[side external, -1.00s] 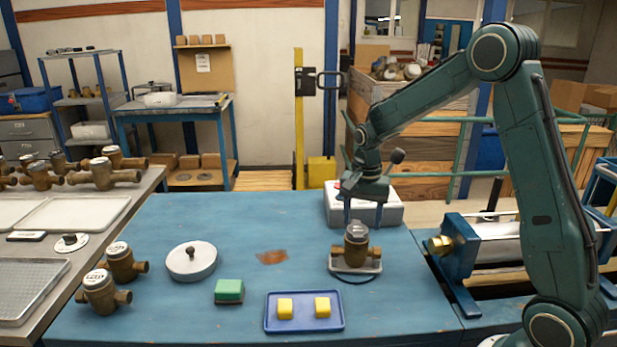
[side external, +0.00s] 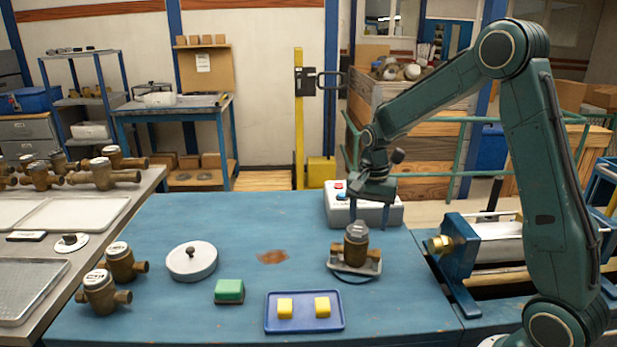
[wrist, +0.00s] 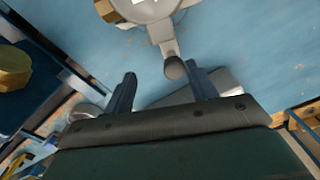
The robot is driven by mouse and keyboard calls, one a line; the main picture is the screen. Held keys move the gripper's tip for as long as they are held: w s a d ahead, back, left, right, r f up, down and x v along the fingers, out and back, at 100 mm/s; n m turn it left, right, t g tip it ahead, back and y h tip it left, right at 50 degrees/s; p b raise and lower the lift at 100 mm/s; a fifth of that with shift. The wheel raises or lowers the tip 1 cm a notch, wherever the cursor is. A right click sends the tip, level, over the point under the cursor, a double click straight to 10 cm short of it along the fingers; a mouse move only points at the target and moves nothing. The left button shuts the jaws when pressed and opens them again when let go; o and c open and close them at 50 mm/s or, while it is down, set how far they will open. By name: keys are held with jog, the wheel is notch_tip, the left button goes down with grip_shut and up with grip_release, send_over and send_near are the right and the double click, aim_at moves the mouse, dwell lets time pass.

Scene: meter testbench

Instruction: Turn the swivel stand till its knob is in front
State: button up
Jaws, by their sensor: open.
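The swivel stand (side external: 375,266) is a grey plate on a dark round base, right of the table's middle. In the wrist view the stand (wrist: 165,40) shows an arm ending in a dark knob (wrist: 174,68). The knob points toward my gripper and is hidden behind the meter in the side view. My gripper (side external: 369,212) is open behind the meter, fingers down. In the wrist view my gripper (wrist: 160,72) has the knob between its fingertips, close to the right finger; contact cannot be told.
A grey box (side external: 400,212) with buttons stands close behind my gripper. A blue fixture with a brass fitting (side external: 440,244) is at the right. A white lidded dish (side external: 191,262), a green block (side external: 229,289) and a blue tray (side external: 304,325) with two yellow blocks lie left and in front.

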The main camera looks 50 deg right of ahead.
jog(key=shift+s, duration=0.15)
jog(key=shift+s+d, duration=0.15)
jog(key=shift+s, duration=0.4)
jog(key=shift+s, duration=0.55)
jog(key=shift+o, duration=0.2)
jog(key=o, duration=0.4)
jog(key=shift+r, duration=0.15)
